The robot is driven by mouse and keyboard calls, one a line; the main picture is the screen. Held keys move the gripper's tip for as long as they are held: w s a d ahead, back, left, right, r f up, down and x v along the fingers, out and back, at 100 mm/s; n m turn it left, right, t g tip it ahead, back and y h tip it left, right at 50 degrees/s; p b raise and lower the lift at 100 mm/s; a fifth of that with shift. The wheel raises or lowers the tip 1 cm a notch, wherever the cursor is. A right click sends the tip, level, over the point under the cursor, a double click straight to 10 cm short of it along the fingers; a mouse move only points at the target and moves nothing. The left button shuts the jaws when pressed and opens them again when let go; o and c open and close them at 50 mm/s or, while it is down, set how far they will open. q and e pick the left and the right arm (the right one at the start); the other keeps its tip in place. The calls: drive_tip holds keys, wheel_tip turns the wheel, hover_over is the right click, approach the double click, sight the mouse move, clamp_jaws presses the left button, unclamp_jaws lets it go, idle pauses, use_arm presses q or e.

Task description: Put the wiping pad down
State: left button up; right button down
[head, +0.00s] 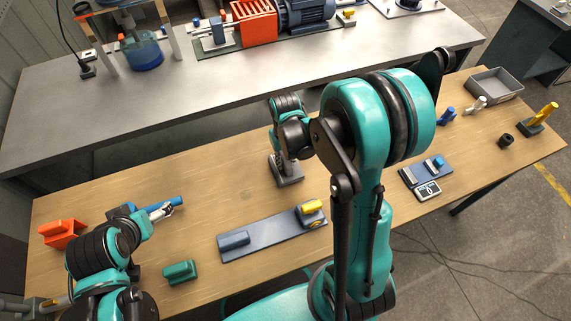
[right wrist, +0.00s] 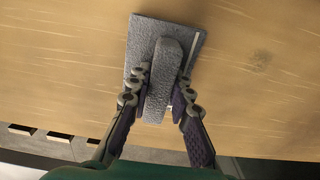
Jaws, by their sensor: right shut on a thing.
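The wiping pad (right wrist: 141,45) is a flat grey rectangular block with a rounded grey handle (right wrist: 163,75) along its top. In the right wrist view my right gripper (right wrist: 160,98) is shut on this handle, with one finger on each side. In the head view the pad (head: 288,176) is low over the middle of the wooden table, under my right gripper (head: 286,157). I cannot tell whether its underside touches the table.
On the wooden table (head: 205,180), a grey plate (head: 268,238) with grey and yellow blocks lies in front of the pad. A green block (head: 180,272), blue tool (head: 165,208) and orange block (head: 60,234) are left. A grey tray (head: 495,84) stands far right. Bare wood lies left of the pad.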

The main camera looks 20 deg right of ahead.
drive_tip(key=shift+f, duration=0.85)
drive_tip(key=shift+r, duration=0.1)
drive_tip(key=c, duration=1.4)
unclamp_jaws()
drive_tip(key=shift+o, duration=0.2)
